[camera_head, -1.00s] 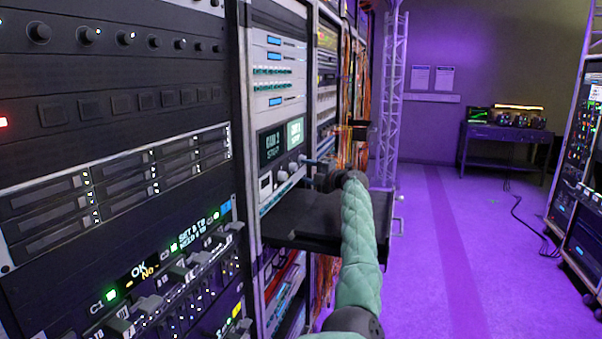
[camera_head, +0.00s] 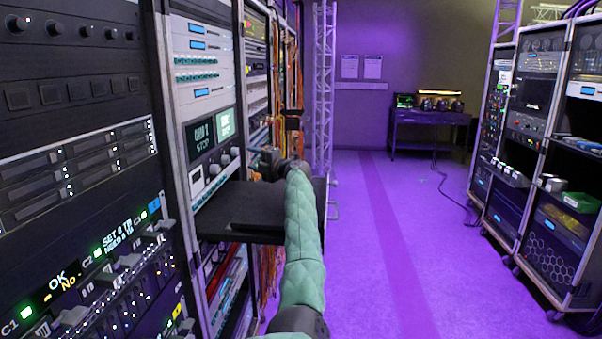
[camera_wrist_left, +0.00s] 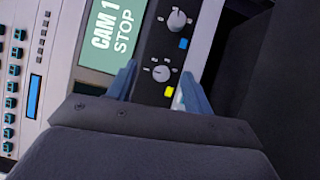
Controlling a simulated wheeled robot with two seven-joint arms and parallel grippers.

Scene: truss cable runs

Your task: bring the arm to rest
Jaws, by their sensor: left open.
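My left arm (camera_head: 303,240), in a green quilted sleeve, reaches forward along the rack in the head view. Its gripper (camera_head: 258,164) is beside the grey panel with the "STOP" screen (camera_head: 226,124). In the left wrist view the two blue-grey fingers of the gripper (camera_wrist_left: 157,88) are apart with nothing held between them. A round knob (camera_wrist_left: 161,73) above a yellow mark shows between the fingers; I cannot tell how far the tips are from it. A second knob (camera_wrist_left: 177,20) has a blue mark. My right gripper is not in view.
A black shelf (camera_head: 250,208) juts from the rack under my left forearm. Dark rack units (camera_head: 75,140) stand close on the left. Another rack row (camera_head: 540,120) stands on the right, with a desk (camera_head: 430,120) at the back.

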